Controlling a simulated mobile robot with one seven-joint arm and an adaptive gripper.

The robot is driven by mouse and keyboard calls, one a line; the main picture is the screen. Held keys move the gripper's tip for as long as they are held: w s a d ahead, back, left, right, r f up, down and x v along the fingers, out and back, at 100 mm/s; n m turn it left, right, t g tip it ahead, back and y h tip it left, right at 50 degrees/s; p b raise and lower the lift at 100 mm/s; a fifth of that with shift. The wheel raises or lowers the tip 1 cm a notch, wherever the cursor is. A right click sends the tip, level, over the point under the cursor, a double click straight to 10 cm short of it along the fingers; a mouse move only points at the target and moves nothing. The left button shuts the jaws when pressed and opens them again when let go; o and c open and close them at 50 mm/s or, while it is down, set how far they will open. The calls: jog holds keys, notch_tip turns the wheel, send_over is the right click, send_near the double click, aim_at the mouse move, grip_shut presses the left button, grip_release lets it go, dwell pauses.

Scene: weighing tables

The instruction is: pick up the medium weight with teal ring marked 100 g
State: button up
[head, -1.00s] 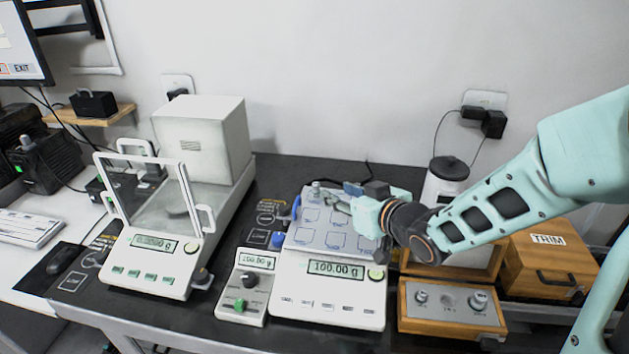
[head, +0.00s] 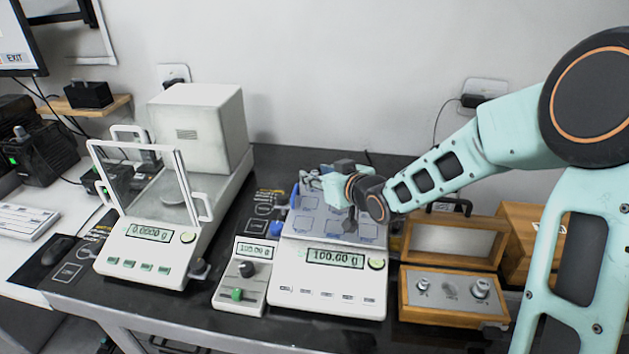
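The front-loading balance (head: 330,290) has a pan with outlined squares and its display reads 100.00 g. My gripper (head: 303,180) is low over the back left corner of this pan, where a small metal weight stood a second ago. The gripper now covers that spot, so I cannot make out the weight, its teal ring or its marking. I cannot tell whether the fingers are open or closed around it. The wooden weight box (head: 455,313) holds a small weight (head: 422,285) and a larger weight (head: 480,288), with an apparently empty round spot between them.
A balance with a glass-like front shield (head: 150,245) stands to the left, reading about zero. A small control box (head: 240,275) sits between the two balances. The open box lid (head: 455,245) and another wooden box (head: 520,225) are on the right, below my arm.

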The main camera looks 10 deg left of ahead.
grip_shut()
dwell(0.5)
